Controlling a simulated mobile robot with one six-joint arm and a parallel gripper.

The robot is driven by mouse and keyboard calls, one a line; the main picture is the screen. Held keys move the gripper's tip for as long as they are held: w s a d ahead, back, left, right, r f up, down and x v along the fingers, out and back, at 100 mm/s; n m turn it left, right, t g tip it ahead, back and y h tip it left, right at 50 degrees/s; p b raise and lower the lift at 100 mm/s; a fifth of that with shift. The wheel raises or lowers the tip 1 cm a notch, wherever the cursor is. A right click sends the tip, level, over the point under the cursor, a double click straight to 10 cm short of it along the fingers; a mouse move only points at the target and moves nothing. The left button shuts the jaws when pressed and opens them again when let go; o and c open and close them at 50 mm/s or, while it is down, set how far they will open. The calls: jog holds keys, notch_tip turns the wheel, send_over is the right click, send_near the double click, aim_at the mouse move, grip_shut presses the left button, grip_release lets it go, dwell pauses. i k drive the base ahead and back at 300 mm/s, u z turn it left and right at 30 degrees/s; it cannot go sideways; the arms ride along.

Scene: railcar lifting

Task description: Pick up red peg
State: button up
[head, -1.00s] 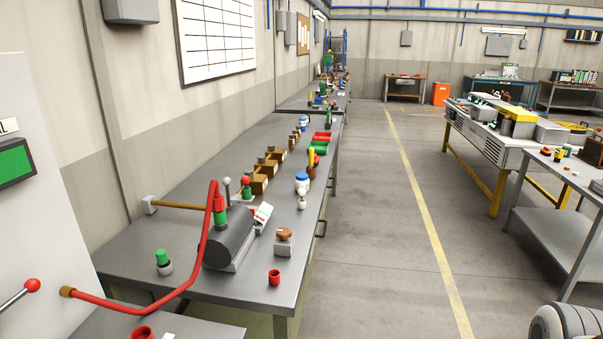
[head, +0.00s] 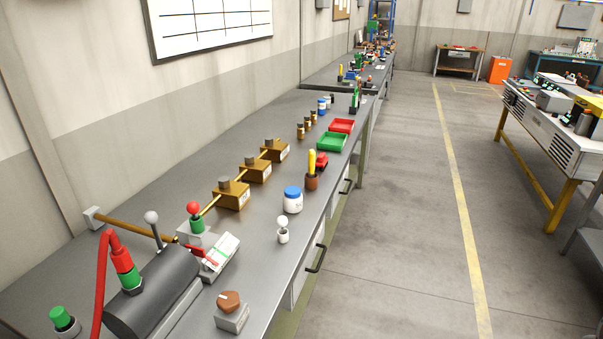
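No piece in the head view can be told for certain as the red peg. Red parts on the long grey bench (head: 262,265) include a red ball-topped knob on a green base (head: 194,209), a small red block (head: 321,161) beside a brown holder with a yellow handle (head: 312,170), and a red piece (head: 203,256) by a white-faced box (head: 222,253). A red-and-green fitting (head: 125,267) with a red hose stands on a dark cylinder (head: 155,295). My gripper is not in view.
Brass blocks (head: 231,198), a blue-lidded white jar (head: 292,200), a green tray (head: 332,142) and a red tray (head: 342,126) stand along the bench. Open floor (head: 400,240) with a yellow line lies to its right. A yellow-legged table (head: 545,125) stands far right.

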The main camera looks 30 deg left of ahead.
aim_at(193, 207)
jog(key=i, duration=2.1)
jog(key=u, duration=3.95)
jog(key=i, duration=1)
jog(key=z, duration=0.15)
